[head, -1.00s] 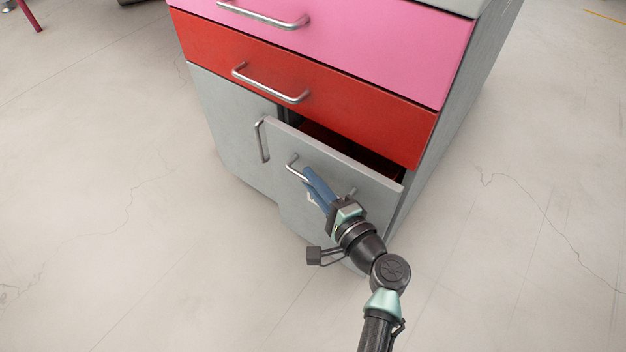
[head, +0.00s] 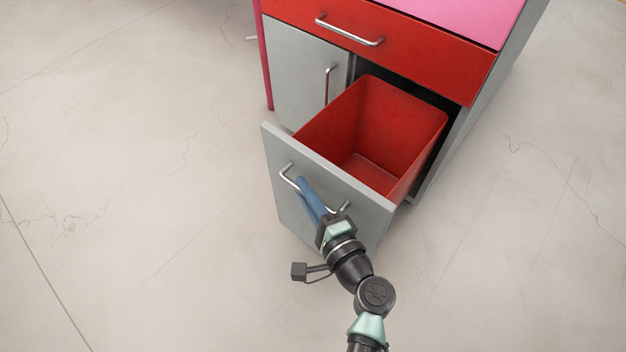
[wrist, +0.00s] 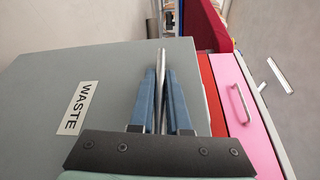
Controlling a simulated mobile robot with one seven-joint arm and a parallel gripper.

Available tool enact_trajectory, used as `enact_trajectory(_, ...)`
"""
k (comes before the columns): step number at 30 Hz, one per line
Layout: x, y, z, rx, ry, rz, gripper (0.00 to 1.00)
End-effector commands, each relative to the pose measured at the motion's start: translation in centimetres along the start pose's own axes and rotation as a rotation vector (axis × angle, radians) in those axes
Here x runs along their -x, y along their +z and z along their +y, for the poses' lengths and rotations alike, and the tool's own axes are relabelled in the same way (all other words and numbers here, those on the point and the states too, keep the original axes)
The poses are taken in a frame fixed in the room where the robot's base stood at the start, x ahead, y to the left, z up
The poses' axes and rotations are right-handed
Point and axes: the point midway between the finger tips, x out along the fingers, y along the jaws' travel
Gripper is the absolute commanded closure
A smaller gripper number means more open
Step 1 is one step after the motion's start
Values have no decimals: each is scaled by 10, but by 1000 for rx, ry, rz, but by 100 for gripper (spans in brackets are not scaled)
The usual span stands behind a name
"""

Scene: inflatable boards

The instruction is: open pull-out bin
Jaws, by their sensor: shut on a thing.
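The pull-out bin has a grey front panel (head: 345,213) and stands well out from the cabinet, with its red, empty-looking inside (head: 375,130) open to view. A metal bar handle (head: 287,175) is on the front. My gripper (head: 306,190) is shut on this handle; its blue fingers hide part of the bar. In the wrist view the fingers (wrist: 163,85) close around the handle bar (wrist: 161,75), beside the grey front with a white WASTE label (wrist: 79,108).
A grey cupboard door (head: 305,75) with an upright handle is left of the bin, shut. A red drawer (head: 420,55) and a pink drawer (head: 470,15) are above, shut. The concrete floor (head: 130,200) in front and to the left is clear.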

Motion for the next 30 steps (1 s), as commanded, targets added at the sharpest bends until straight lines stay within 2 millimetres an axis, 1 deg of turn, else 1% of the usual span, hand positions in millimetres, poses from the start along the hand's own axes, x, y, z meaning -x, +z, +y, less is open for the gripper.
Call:
enact_trajectory(3,3,2,1,0,0,5,100)
enact_trajectory(14,3,3,1,0,-1,6,100)
enact_trajectory(15,3,3,1,0,-1,6,82)
enact_trajectory(19,3,3,1,0,-1,5,58)
enact_trajectory(20,3,3,1,0,-1,4,55)
enact_trajectory(27,2,4,1,0,-1,2,55)
enact_trajectory(30,6,4,0,0,-1,2,55)
